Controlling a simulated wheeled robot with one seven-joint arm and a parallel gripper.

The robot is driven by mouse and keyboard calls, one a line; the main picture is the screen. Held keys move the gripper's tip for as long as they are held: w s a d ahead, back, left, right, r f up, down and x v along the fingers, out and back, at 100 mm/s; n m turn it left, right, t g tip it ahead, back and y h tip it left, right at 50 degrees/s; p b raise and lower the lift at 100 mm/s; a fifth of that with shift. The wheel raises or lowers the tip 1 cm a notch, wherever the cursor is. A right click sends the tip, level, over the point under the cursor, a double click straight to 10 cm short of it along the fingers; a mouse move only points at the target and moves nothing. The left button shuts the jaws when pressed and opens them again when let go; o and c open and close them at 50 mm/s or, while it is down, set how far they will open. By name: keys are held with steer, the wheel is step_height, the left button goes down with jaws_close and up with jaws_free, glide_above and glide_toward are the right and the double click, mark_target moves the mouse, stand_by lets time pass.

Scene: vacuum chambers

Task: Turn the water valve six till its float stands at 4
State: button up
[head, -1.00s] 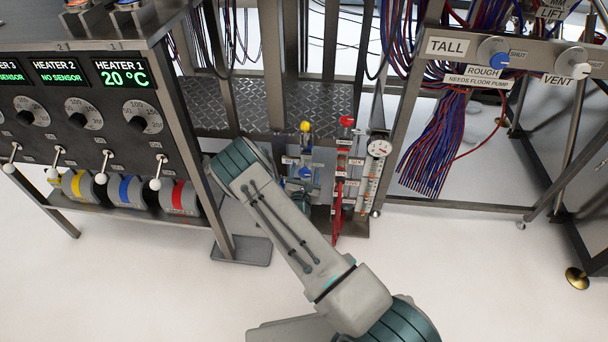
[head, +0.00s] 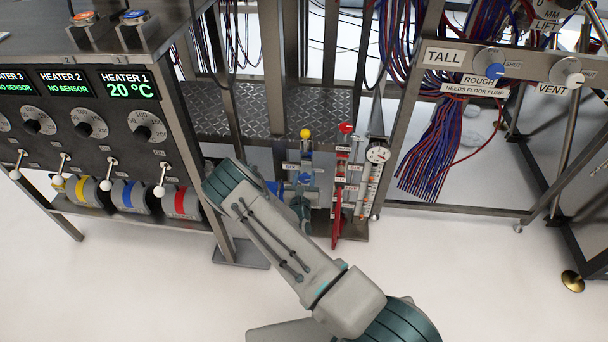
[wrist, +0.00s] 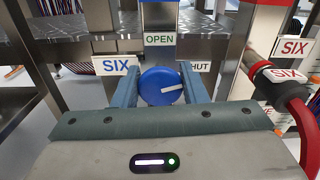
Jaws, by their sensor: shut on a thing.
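In the wrist view the round blue valve knob (wrist: 161,86) sits between the two fingers of my gripper (wrist: 160,92), which is shut on it. The knob's white pointer lies nearly level, its right end tipped slightly up toward the SHUT label (wrist: 200,66). The OPEN label (wrist: 159,39) is above the knob and a SIX label (wrist: 115,65) is to its left. In the head view a tube gauge with a scale (head: 364,190) stands right of the valve. Its markings and any float are too small to read.
A red hose (wrist: 302,125) with SIX tags runs close on the right in the wrist view. The heater cabinet (head: 70,140) is at left. The front floor is clear.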

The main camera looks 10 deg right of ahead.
steer(key=o, duration=1)
steer(key=p+v, duration=0.3)
steer(key=v, duration=1.1)
